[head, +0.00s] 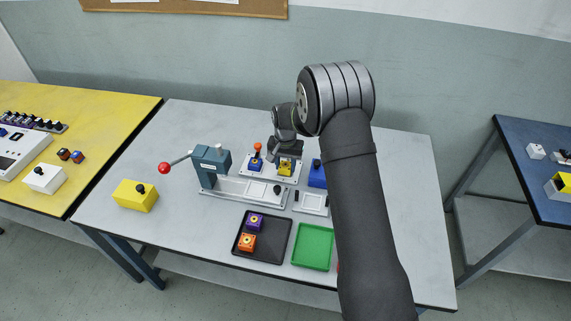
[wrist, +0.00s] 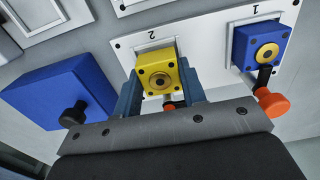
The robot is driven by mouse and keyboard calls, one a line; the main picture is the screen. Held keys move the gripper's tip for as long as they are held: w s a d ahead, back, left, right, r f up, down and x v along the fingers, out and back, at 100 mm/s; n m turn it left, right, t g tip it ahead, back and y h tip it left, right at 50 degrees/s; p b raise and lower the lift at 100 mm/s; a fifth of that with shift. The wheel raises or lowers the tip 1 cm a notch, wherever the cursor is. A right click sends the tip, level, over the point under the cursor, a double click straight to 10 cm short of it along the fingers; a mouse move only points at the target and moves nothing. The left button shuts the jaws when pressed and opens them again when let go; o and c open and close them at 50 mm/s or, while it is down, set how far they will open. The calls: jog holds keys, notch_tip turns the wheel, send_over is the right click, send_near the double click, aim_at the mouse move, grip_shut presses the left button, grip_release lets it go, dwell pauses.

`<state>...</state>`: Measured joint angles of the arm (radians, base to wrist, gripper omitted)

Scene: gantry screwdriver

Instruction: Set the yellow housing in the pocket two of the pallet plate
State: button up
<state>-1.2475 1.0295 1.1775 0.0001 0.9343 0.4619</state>
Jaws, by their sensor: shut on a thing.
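The yellow housing (wrist: 160,77) is between the two fingers of my gripper (wrist: 161,92), which is shut on it. It is at pocket two of the white pallet plate (wrist: 205,62), whose raised rim shows just behind it; whether it rests fully inside I cannot tell. In the head view the yellow housing (head: 286,169) is at the right part of the pallet plate (head: 270,174), below my gripper (head: 285,160). A blue housing (wrist: 262,45) sits in pocket one, with an orange-handled black tool (wrist: 268,92) at it.
A blue block with a black knob (head: 317,174) stands close right of the plate. A teal press (head: 211,165) with a red-knobbed lever stands left. A black tray (head: 272,252) holds purple and orange housings. A green tray (head: 313,246) is empty. A yellow block (head: 135,196) is far left.

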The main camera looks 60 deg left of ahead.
aim_at(285, 165)
jog(key=shift+f, duration=0.25)
dwell(0.4)
jog(key=o, duration=1.3)
jog(key=shift+r, duration=4)
jog(key=shift+f, duration=3.95)
jog(key=shift+r, duration=0.1)
